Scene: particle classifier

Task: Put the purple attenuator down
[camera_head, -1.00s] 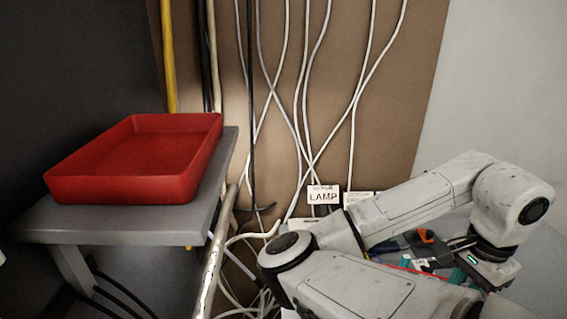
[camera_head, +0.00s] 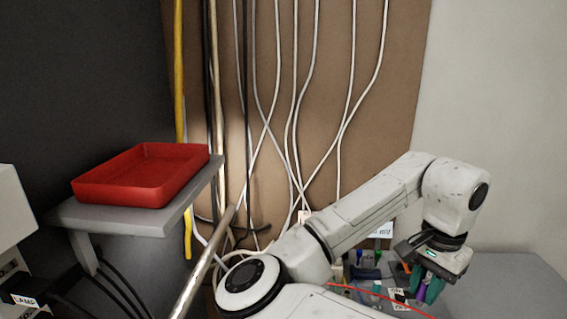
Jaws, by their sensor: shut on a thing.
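My gripper (camera_head: 426,290) points down at the lower right, its teal fingers shut on the purple attenuator (camera_head: 421,292). Only a small strip of the attenuator shows between and beside the fingers. It is close above or among several small coloured items, and I cannot tell whether it touches anything below.
A red tray (camera_head: 90,192), which looks empty, rests on a grey shelf (camera_head: 130,223) at the left. A grey table (camera_head: 515,285) at the lower right has a bare stretch. Small tools (camera_head: 366,270) lie left of my gripper. White cables (camera_head: 297,130) hang behind. A pale box (camera_head: 12,215) stands at far left.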

